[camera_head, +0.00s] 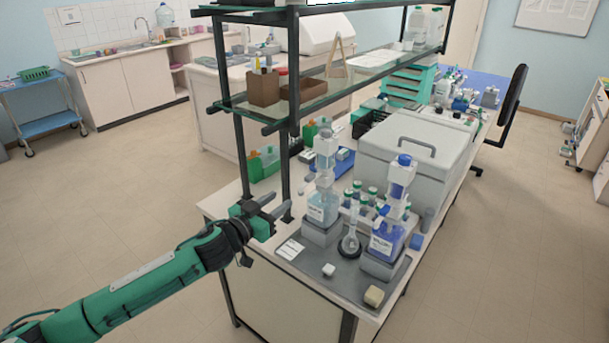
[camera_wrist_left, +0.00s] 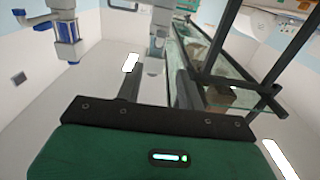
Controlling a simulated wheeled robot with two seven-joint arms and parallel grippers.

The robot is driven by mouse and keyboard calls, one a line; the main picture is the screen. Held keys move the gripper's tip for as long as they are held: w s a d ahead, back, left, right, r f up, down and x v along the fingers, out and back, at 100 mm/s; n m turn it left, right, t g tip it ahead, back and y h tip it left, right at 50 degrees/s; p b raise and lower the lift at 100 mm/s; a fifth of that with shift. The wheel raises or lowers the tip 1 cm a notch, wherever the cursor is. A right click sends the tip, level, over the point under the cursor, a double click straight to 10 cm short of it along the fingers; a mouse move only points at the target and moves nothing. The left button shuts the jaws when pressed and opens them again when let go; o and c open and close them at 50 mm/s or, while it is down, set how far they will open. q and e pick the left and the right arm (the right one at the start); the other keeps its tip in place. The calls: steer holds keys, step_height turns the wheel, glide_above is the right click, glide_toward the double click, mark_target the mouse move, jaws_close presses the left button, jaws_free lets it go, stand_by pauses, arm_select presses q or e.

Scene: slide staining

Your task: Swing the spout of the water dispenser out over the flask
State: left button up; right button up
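Two bottle-top dispensers stand on grey blocks on a dark mat. The left dispenser (camera_head: 322,207) holds pale, clear liquid, and the right dispenser (camera_head: 388,240) holds blue liquid. The labels are too small to read, but the clear one looks like the water dispenser. A small glass flask (camera_head: 350,243) stands between them on a dark base. The spouts are too small to make out. My left gripper (camera_head: 279,205) is open and empty, left of the clear dispenser and apart from it. Its two fingers also show in the wrist view (camera_wrist_left: 158,88), where a blue dispenser (camera_wrist_left: 67,40) appears upper left.
A shelf rack with dark posts (camera_head: 292,120) rises just behind my left gripper. A white card (camera_head: 289,249), a small white block (camera_head: 328,269) and a yellowish block (camera_head: 373,296) lie on the mat. A large grey box (camera_head: 410,150) and several green-capped bottles stand behind the dispensers.

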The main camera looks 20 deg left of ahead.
mark_target(306, 181)
arm_select(q)
steer(key=p+x, duration=0.4)
steer(key=x, duration=0.9)
steer(key=shift+s+d, duration=0.1)
steer(key=shift+w+d+p, duration=0.15)
steer(key=shift+w+p, duration=0.15)
steer(key=shift+w, duration=0.15)
steer(key=shift+c, duration=0.2)
steer(key=shift+f, duration=0.1)
jaws_close()
